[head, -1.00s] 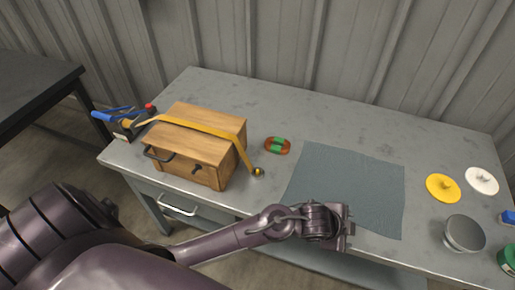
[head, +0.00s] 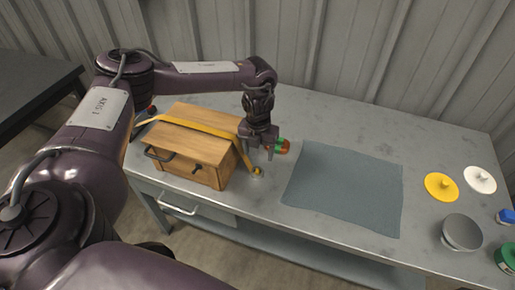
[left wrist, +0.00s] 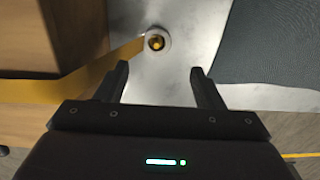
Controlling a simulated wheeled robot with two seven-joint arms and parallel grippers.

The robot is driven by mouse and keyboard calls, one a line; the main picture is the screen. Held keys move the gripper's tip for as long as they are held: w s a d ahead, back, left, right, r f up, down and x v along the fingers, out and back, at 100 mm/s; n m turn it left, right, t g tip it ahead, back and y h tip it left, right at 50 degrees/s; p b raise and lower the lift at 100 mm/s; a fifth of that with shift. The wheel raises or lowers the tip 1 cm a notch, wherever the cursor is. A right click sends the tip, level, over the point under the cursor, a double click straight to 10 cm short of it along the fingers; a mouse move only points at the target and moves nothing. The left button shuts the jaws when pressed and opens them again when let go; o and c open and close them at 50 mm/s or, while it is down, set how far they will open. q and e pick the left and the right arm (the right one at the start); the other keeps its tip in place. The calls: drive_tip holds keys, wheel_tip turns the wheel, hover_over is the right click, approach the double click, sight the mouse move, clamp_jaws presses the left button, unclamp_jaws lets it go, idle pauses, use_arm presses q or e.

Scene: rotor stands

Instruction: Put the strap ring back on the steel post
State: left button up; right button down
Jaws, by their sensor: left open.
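A yellow strap (head: 205,128) runs over the wooden chest (head: 208,173) and down its right side to a small fitting on the bench. In the left wrist view the strap (left wrist: 88,78) ends at a pale round metal piece, the steel post (left wrist: 163,34), with an orange-yellow centre. I cannot tell whether the strap ring is around the post or only beside it. My left gripper (head: 261,157) is open and empty, pointing down above this spot. In the left wrist view the fitting lies just beyond and between the open fingertips (left wrist: 160,76). My right gripper is not in view.
A green and orange object (head: 283,146) lies partly hidden behind my left gripper. A grey-blue mat (head: 345,188) lies to the right. Beyond it are a yellow disc (head: 441,186), a white disc (head: 480,179) and a grey bowl (head: 462,233).

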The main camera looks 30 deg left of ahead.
sight(257, 169)
use_arm(q)
drive_tip(key=shift+a+f+b, duration=0.15)
drive_tip(key=shift+a+b, duration=0.15)
wheel_tip(257, 169, down, 8)
drive_tip(key=b, duration=0.6)
drive_tip(key=shift+f, duration=0.25)
drive_tip(key=shift+f+b, duration=0.45)
drive_tip(key=c, duration=0.9)
drive_tip(key=shift+o, duration=0.2)
